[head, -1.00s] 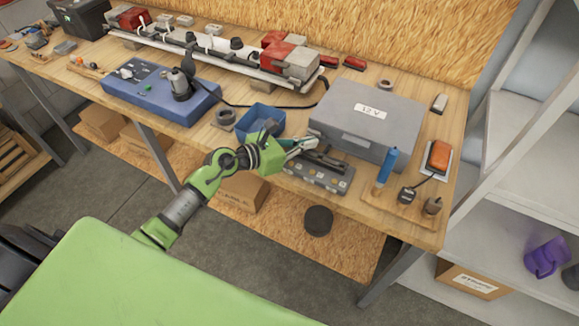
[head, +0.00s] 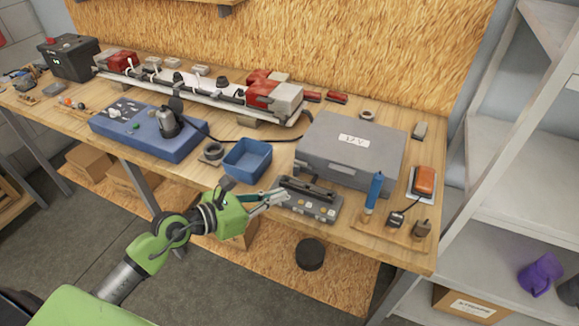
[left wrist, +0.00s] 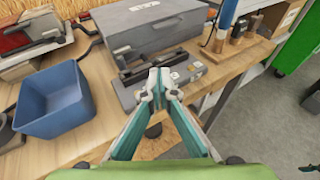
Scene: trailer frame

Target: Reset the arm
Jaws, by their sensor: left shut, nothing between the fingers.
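My left arm comes in from the lower left in the head view. Its green left gripper (head: 278,196) is shut and empty, with its fingertips at the bench's front edge, near the left end of a grey device with a row of buttons (head: 310,205). In the left wrist view the fingertips (left wrist: 160,88) are together in front of that device. I cannot tell whether they touch it. My right gripper is not in view.
An orange device (head: 424,181) lies at the right. Floor space is open before the bench.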

